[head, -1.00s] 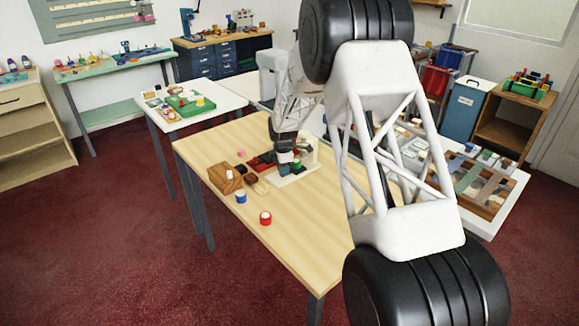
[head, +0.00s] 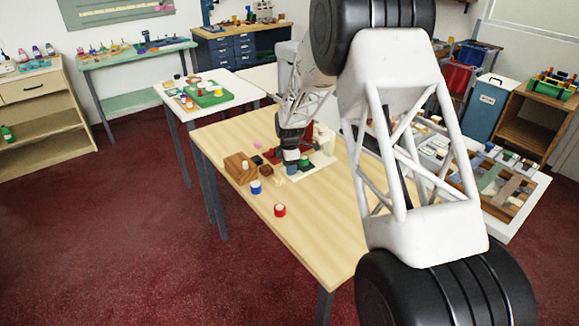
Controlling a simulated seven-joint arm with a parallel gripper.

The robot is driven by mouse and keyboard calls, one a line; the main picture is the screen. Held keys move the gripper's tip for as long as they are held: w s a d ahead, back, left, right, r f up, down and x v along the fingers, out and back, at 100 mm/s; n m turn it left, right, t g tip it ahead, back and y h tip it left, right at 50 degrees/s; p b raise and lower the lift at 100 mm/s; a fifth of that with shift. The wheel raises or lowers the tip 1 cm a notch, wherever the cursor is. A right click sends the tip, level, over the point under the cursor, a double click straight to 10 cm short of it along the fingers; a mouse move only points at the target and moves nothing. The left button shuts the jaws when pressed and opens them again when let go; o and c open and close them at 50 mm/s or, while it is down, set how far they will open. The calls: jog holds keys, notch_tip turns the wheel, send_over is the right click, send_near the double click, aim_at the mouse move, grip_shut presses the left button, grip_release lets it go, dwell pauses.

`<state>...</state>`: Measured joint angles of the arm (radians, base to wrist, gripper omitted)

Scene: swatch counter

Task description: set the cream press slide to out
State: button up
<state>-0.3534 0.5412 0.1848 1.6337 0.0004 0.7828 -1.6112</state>
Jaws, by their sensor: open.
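A cream fixture, which I take to be the press, stands near the middle of the wooden table, with a flat cream base (head: 319,161) and a cream upright part (head: 324,138). Its slide is too small and too covered by my arm for me to tell its position. My gripper (head: 291,152) points down at the fixture's left front side, open. A small blue and white piece (head: 291,158) shows right under the fingers; I cannot tell whether they touch it. A green block (head: 304,160) sits just right of the fingers.
On the wooden table (head: 262,215), a brown wooden block (head: 238,170), a blue cylinder (head: 256,187) and a red cylinder (head: 279,210) stand left of and in front of the fixture. The table's front is clear. A display tray table (head: 530,196) stands at right.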

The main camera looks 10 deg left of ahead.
jog(key=shift+r, duration=0.1)
jog(key=shift+r, duration=3.75)
jog(key=shift+r, duration=0.15)
